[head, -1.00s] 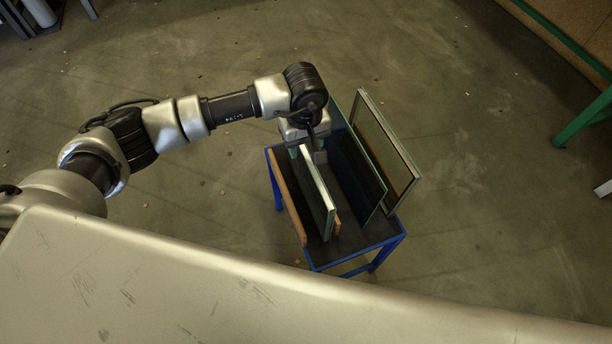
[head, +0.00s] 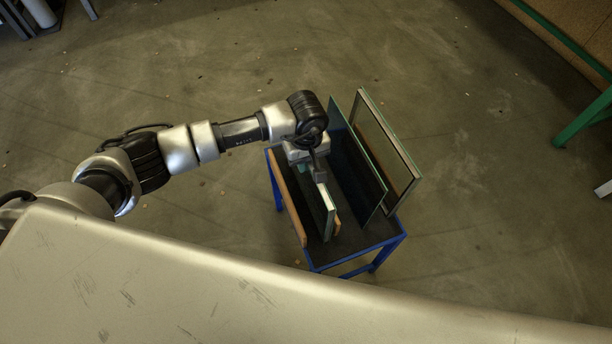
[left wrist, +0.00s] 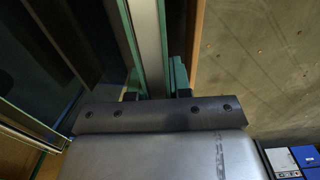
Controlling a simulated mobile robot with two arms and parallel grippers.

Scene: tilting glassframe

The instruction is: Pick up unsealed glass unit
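The glass unit (head: 328,207) stands upright on edge on the cart, left of the other panes; its pale spacer edge and greenish glass edge also show in the left wrist view (left wrist: 149,40). I cannot tell whether it is unsealed. My left gripper (head: 319,178) is over its upper edge at the far end. In the left wrist view, the fingers (left wrist: 157,92) straddle the edge, with a narrow dark gap by the right finger; the left finger's contact is unclear. My right gripper is not in view.
A blue-framed cart (head: 384,232) with a dark top carries the glass. A dark pane (head: 355,155) and a framed pane (head: 386,145) stand to the right. A wooden board (head: 287,198) borders the left side. Green-legged furniture (head: 585,120) is at the right; floor around the cart is clear.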

